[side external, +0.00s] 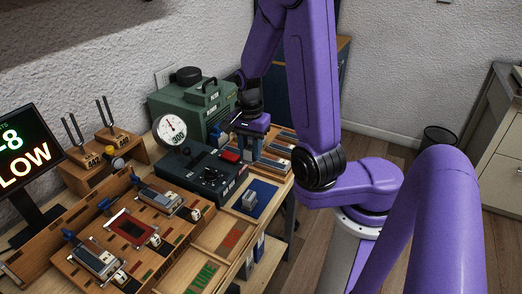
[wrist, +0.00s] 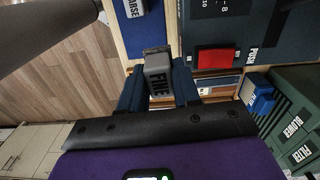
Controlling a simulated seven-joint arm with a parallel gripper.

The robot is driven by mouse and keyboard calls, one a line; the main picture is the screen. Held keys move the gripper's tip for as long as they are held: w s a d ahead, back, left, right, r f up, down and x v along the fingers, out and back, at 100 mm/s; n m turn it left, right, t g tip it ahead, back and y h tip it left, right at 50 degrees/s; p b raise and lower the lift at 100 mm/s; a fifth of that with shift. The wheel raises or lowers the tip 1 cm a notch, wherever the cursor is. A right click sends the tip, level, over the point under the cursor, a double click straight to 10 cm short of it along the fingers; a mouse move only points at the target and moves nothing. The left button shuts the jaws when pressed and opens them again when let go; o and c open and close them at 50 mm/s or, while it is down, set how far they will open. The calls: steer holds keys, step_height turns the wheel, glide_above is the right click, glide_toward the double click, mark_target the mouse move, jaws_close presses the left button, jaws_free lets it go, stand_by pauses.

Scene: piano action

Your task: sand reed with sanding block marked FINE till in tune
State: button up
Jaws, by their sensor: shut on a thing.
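In the wrist view my gripper (wrist: 158,72) is shut on a grey sanding block (wrist: 160,84) marked FINE, with a dark blue finger on each side of it. In the side view my gripper (side external: 250,122) is above the far end of the bench, beside the green machine; the block is hard to make out there. A second grey block (wrist: 133,6), with its label partly cut off to "ARSE", lies on a blue mat (wrist: 148,36). The display (side external: 20,150) reads -8 LOW. I cannot tell which piece is the reed to be sanded.
A wooden board (side external: 160,259) with metal clamp fixtures (side external: 100,260) and a red-faced plate (side external: 132,228) is at front left. A dark box with a red button (side external: 231,156) and dial gauge (side external: 170,130) stands mid-bench. The green machine (side external: 190,105) and tuning forks (side external: 105,115) stand behind.

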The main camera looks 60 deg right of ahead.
steer(key=w+a+n, duration=0.1)
steer(key=w+a, duration=0.2)
steer(key=w+a+r+n, duration=0.1)
steer(key=w+a+n, duration=0.1)
steer(key=w+a, duration=0.1)
steer(key=w+a+r+n, duration=0.1)
steer(key=w+a, duration=0.2)
steer(key=shift+w+r, duration=0.25)
steer(key=w+a+r+n, duration=0.2)
steer(key=w+a+n, duration=0.2)
steer(key=a, duration=0.7)
steer(key=shift+s+f, duration=0.15)
steer(key=shift+f, duration=2.95)
steer(key=shift+a+f, duration=0.2)
steer(key=shift+f, duration=0.4)
steer(key=shift+c, duration=0.4)
steer(key=shift+a+f, duration=0.25)
steer(key=shift+a, duration=0.55)
steer(key=shift+d, duration=1.1)
steer(key=shift+a, duration=1.15)
steer(key=shift+r, duration=0.1)
step_height(320, 180, up, 8)
